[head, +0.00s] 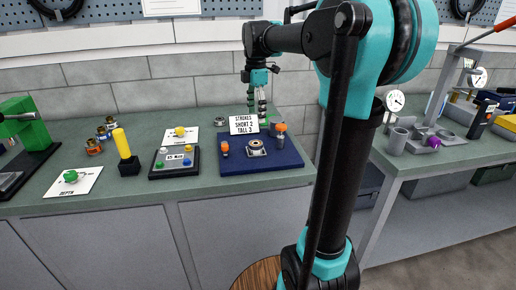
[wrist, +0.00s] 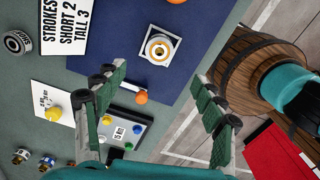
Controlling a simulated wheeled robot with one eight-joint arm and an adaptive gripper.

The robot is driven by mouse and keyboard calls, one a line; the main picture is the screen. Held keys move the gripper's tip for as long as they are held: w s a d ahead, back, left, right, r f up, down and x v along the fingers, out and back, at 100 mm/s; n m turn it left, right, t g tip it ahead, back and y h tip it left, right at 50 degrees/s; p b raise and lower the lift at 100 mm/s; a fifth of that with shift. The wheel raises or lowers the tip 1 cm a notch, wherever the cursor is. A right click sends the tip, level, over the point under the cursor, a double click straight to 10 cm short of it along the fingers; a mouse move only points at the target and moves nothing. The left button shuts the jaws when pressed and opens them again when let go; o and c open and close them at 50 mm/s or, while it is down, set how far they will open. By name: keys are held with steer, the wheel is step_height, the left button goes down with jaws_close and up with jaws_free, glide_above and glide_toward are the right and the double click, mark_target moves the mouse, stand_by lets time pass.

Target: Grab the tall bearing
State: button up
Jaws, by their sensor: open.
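A ring-shaped bearing (head: 257,143) sits in a pale square holder on the blue mat (head: 235,172). In the wrist view the bearing (wrist: 159,47) lies ahead of the fingers, slightly right of centre. Another dark grey ring (head: 219,121) lies on the bench behind the mat; it shows at the left of the wrist view (wrist: 18,42). I cannot tell for sure which one is the tall bearing. My gripper (head: 257,108) is open and empty, pointing down above the sign area. Its fingers (wrist: 155,84) are spread wide in the wrist view, apart from the bearing.
A sign (head: 244,124) reading "STROKES SHORT 2 TALL 3" stands at the mat's back. Two orange-topped posts, short (head: 225,149) and tall (head: 281,129), flank the bearing. A button panel (head: 174,162) and yellow post (head: 122,145) are to the left. A second bench (head: 420,160) is right.

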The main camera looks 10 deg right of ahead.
mark_target(257, 143)
step_height(257, 143, down, 13)
steer(key=shift+r, duration=0.1)
stand_by(0.5)
steer(key=shift+c, duration=0.3)
jaws_close()
steer(key=shift+r, duration=0.1)
